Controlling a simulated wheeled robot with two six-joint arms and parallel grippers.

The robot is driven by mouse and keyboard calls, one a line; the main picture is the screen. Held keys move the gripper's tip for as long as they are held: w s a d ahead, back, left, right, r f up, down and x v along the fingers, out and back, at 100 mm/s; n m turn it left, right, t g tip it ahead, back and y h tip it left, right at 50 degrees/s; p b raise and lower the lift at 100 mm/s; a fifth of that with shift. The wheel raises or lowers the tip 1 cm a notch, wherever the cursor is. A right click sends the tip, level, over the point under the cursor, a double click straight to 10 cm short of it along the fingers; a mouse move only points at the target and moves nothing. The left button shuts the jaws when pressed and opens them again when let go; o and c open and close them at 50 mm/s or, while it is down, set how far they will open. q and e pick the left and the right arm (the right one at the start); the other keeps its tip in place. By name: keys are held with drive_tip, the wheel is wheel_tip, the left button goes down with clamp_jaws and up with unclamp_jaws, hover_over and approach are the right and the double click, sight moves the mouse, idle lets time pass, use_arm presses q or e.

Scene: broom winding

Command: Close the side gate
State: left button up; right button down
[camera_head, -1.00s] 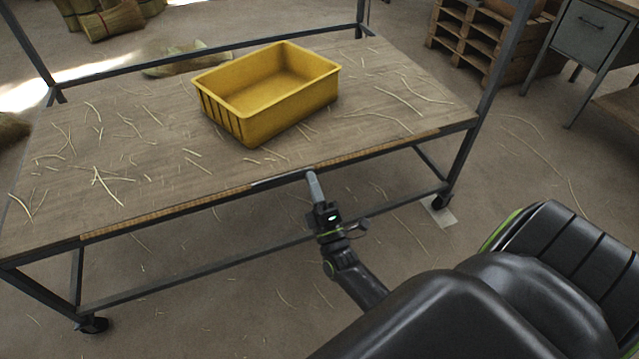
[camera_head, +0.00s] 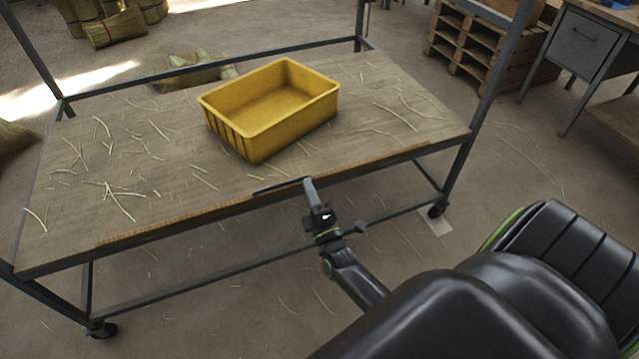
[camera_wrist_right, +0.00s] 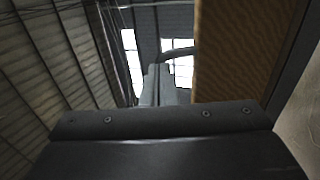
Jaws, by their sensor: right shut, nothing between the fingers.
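The cart's side gate seems to be the brown panel at the near edge, seen almost edge-on in the head view as a thin orange-brown strip (camera_head: 200,211). A dark bar handle (camera_head: 280,187) shows at the middle of that edge. My right gripper (camera_head: 308,184) is shut and empty, its tips at the right end of the handle; I cannot tell whether they touch. In the right wrist view, the ribbed brown panel (camera_wrist_right: 232,55) rises to the right of the shut fingers (camera_wrist_right: 158,85), with the dark handle (camera_wrist_right: 180,53) near the tips. My left gripper is out of view.
A yellow crate (camera_head: 270,108) stands on the straw-strewn cart top (camera_head: 100,170), behind the handle. Cart posts (camera_head: 490,85) rise at the corners. Pallets (camera_head: 470,55) and a metal desk (camera_head: 588,40) stand at the back right.

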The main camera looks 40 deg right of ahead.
drive_tip(key=w+r+g+p, duration=0.1)
drive_tip(key=w+p, duration=0.1)
drive_tip(key=p, duration=0.2)
drive_tip(key=w+d+r+g+y+p, duration=0.1)
drive_tip(key=w+p, duration=0.1)
drive_tip(key=p, duration=0.2)
drive_tip(key=w+r+g+p, duration=0.2)
drive_tip(key=p, duration=0.2)
drive_tip(key=shift+d+r, duration=0.1)
drive_tip(key=shift+d, duration=0.15)
drive_tip(key=shift+w+d+g+y+p, duration=0.15)
drive_tip(key=shift+w+g+y+p, duration=0.15)
drive_tip(key=shift+w+g+p, duration=0.45)
drive_tip(key=shift+w+d+r+t+p, duration=0.1)
drive_tip(key=shift+w+t+p, duration=0.1)
drive_tip(key=shift+w+p, duration=0.25)
drive_tip(key=shift+w+d+t+p, duration=0.1)
drive_tip(key=shift+w+t+p, duration=0.05)
drive_tip(key=shift+w+p, duration=0.25)
drive_tip(key=shift+w+r, duration=0.1)
drive_tip(key=shift+r, duration=0.05)
